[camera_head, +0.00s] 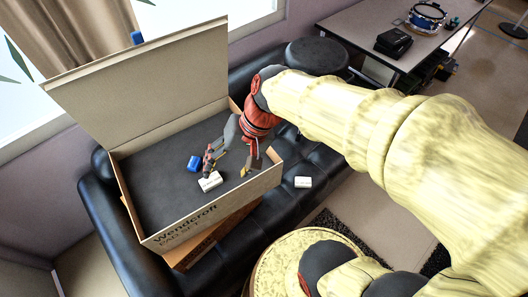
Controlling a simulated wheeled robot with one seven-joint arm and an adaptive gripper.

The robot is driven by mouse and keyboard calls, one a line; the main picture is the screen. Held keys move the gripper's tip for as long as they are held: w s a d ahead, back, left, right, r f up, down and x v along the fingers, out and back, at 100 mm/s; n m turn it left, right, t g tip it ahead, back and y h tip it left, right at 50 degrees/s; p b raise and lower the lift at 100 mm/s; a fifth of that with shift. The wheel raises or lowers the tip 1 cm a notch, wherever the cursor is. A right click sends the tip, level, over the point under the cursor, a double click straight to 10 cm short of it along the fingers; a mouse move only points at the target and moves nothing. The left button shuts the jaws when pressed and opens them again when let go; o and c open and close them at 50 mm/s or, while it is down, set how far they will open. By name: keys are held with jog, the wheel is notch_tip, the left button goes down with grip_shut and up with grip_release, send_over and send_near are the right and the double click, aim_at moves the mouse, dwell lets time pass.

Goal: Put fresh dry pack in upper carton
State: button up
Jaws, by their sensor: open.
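The upper carton (190,219) is a large open cardboard box with a dark inside, its lid raised at the back. A small white pack (209,182) and a blue pack (194,163) lie inside it near the front middle. Another white pack (303,182) lies on the black sofa, right of the carton. The labels are too small to read, so I cannot tell which is the fresh dry pack. My gripper (228,171) is open, over the carton's front right part. Its left finger is close to the white pack inside; I cannot tell whether they touch.
The upper carton rests on a lower brown carton (205,242) on the black sofa (110,222). A round black stool (316,54) and a table (375,40) with a black case and a blue drum stand behind. My arm crosses the right side.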

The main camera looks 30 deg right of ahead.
jog(key=s+d+r+n+t+h, duration=0.3)
jog(key=s+d+r+n+h, duration=0.1)
jog(key=d+r, duration=0.3)
jog(key=shift+s+d+n+t, duration=0.15)
jog(key=shift+s+n+t, duration=0.15)
jog(key=shift+s, duration=0.25)
dwell(0.7)
